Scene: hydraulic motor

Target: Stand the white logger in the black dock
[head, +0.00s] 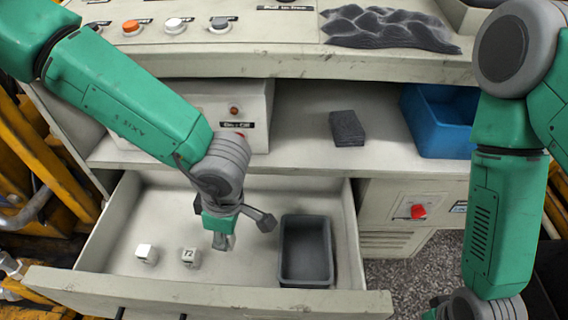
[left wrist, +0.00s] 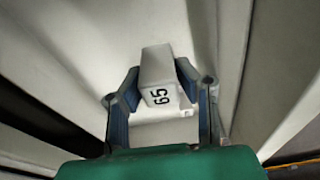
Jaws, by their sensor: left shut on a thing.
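My left gripper (head: 222,242) reaches down into the open drawer. In the left wrist view its fingers (left wrist: 160,88) are shut on a white block marked 65 (left wrist: 157,75), which looks like the white logger. In the head view the held block is mostly hidden by the fingers. A small black block (head: 347,128) lies on the shelf above the drawer and may be the black dock; I cannot make out a slot in it. My right arm hangs at the right, and only a bit of its gripper shows at the bottom edge.
Two small white blocks, one plain (head: 146,254) and one marked 72 (head: 190,258), are in the drawer (head: 110,283). A dark grey bin (head: 305,281) stands right of the gripper. A blue bin (head: 425,136) is on the shelf. A grey switch box (head: 225,98) stands at the shelf's left.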

